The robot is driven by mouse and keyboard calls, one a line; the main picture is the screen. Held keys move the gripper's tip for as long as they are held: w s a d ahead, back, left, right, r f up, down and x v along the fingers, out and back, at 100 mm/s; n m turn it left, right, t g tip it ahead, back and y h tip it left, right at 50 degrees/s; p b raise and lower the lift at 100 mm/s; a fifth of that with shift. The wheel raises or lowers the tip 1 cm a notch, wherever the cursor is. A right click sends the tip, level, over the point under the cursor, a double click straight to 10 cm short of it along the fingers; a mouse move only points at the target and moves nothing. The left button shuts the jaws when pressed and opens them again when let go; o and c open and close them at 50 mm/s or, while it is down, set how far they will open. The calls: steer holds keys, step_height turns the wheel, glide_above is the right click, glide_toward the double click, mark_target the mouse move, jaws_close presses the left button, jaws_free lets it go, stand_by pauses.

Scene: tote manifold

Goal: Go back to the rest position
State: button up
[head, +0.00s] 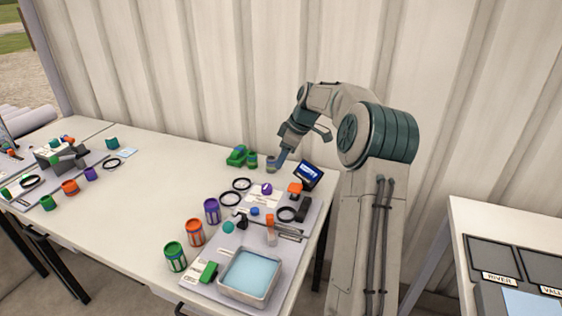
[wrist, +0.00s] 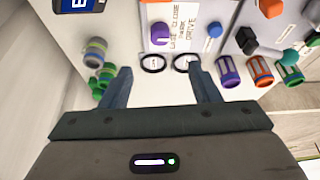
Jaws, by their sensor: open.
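My gripper (wrist: 162,90) is open in the wrist view, with its two fingers apart and nothing between them. In the head view my gripper (head: 281,158) hangs over the far right part of the white table (head: 130,190), near the wall. Below and beside it in the head view stand a green item (head: 237,156) and small grey-green cylinders (head: 252,161). In the wrist view similar cylinders (wrist: 96,50) stand left of the fingers, and two black rings (wrist: 153,63) lie beyond the gap.
A small screen (head: 309,174) stands right of my gripper. Purple (head: 212,211), orange (head: 195,232) and green (head: 175,256) canisters stand near a tray of blue liquid (head: 249,274). A ribbed wall (head: 200,70) closes the back. The table's middle is mostly clear.

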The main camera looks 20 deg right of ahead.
stand_by(0.5)
steer(key=s+a+r+m+h+p, duration=0.1)
steer(key=s+a+r+m+h, duration=0.4)
steer(key=s+a, duration=0.9)
steer(key=s+a+m+p, duration=0.1)
steer(key=s+a+m, duration=0.1)
steer(key=s, duration=0.8)
steer(key=s+a+m+y, duration=0.1)
steer(key=s+a+m, duration=0.1)
steer(key=s, duration=0.9)
steer(key=shift+s+a+f+m+y+p, duration=0.2)
steer(key=shift+f+m+y+p, duration=0.15)
steer(key=shift+m, duration=0.25)
